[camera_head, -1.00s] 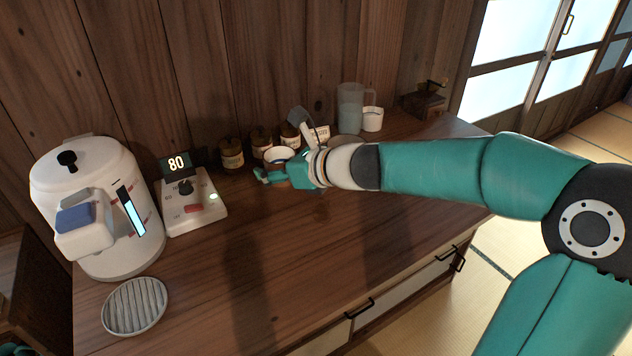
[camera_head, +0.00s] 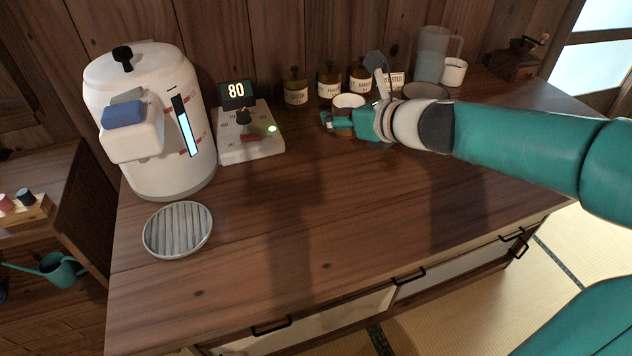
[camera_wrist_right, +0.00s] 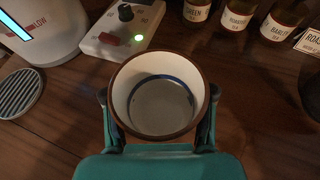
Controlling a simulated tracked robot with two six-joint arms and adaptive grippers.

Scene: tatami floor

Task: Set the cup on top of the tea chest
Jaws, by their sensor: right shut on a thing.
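The cup (camera_wrist_right: 160,95) is brown outside and pale inside with a blue ring, and it is empty and upright. In the head view its pale rim (camera_head: 349,101) shows above my right gripper (camera_head: 340,124), which hides part of its side. My right gripper (camera_wrist_right: 158,100) is shut on the cup, one finger on each side. The cup is over the wooden worktop, in front of the jars; I cannot tell if it touches the wood. No item is clearly marked as the tea chest. My left gripper is not in view.
A white dispenser (camera_head: 150,130), control box (camera_head: 250,145) and round grate (camera_head: 178,231) stand left on the worktop (camera_head: 300,230). Jars (camera_head: 296,90), a pitcher (camera_head: 431,55), mug (camera_head: 454,72) and grinder (camera_head: 515,62) line the back. A low shelf (camera_head: 50,180) stands left. The front middle is clear.

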